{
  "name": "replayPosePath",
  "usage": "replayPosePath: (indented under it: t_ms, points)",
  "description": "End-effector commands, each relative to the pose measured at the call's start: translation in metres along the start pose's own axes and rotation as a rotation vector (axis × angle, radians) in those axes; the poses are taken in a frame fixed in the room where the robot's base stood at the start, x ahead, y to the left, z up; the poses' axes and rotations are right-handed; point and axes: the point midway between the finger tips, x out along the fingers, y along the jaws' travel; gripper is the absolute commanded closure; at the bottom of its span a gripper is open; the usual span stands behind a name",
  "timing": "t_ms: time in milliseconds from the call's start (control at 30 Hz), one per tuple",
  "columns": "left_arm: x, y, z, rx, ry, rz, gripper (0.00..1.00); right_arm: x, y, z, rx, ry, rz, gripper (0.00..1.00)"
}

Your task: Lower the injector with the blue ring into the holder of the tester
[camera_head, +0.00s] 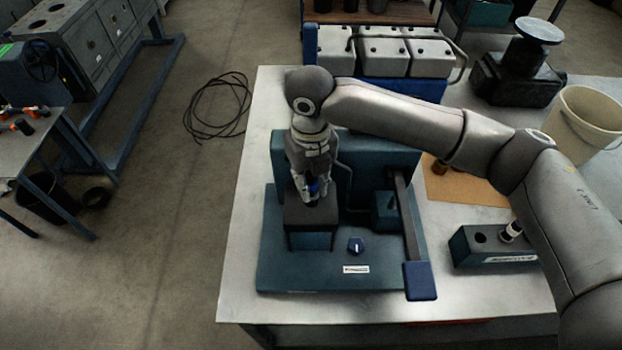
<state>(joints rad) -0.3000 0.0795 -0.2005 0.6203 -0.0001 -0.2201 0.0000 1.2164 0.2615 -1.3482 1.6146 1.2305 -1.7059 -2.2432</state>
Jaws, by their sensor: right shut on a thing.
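The tester (300,275) is a dark teal stand on the metal table, with an upright back panel, a lever with a blue end and a dark holder block (310,240) at its left. My right gripper (314,196) points down over the holder block and is shut on the injector with the blue ring (314,186). My left gripper is not in view.
A teal rack (480,258) at the right holds another injector (511,231) and has an empty hole. Behind stand a grey engine head (385,55), a black device (515,75) and a beige bucket (583,120). The tester's lever (408,225) stands right of the gripper.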

Motion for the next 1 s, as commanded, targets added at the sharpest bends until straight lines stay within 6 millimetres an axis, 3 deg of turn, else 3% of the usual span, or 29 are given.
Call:
replayPosePath:
  t_ms: [1000]
  points:
    - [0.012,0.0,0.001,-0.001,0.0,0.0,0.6,0.026,0.0,0.0,0.0,-0.002,0.001,1.0]
